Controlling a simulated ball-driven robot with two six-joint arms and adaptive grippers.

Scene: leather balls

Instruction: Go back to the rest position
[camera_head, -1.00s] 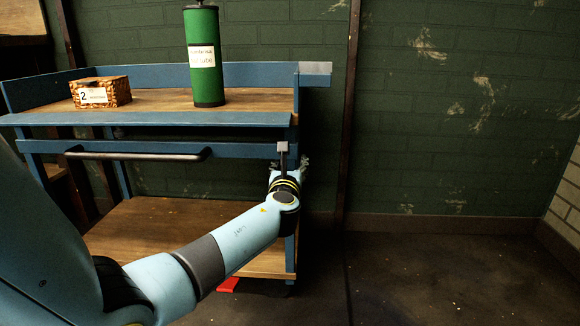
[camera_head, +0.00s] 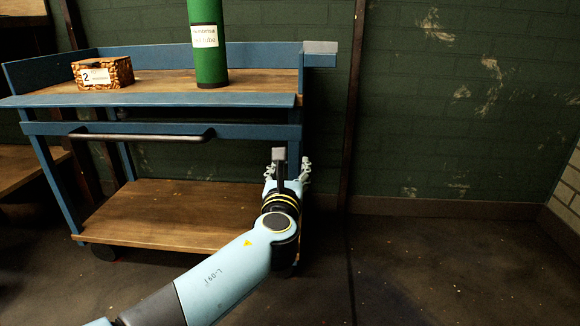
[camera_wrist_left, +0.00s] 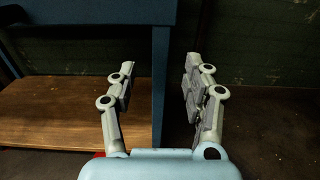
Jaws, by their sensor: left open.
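My left gripper (camera_head: 290,166) is in front of the right end of a blue cart (camera_head: 150,128), below its top shelf. In the left wrist view the gripper (camera_wrist_left: 160,75) shows its two fingers spread wide with nothing between them; a blue cart leg (camera_wrist_left: 160,90) stands beyond the gap. I cannot tell from these views how close the fingers are to the leg. My right gripper is not in view.
On the cart's top stand a green cylinder (camera_head: 208,45) with a white label and a woven basket (camera_head: 103,73) marked 2. The lower wooden shelf (camera_head: 170,212) is bare. Open dark floor (camera_head: 430,270) lies to the right, before a green brick wall (camera_head: 450,120).

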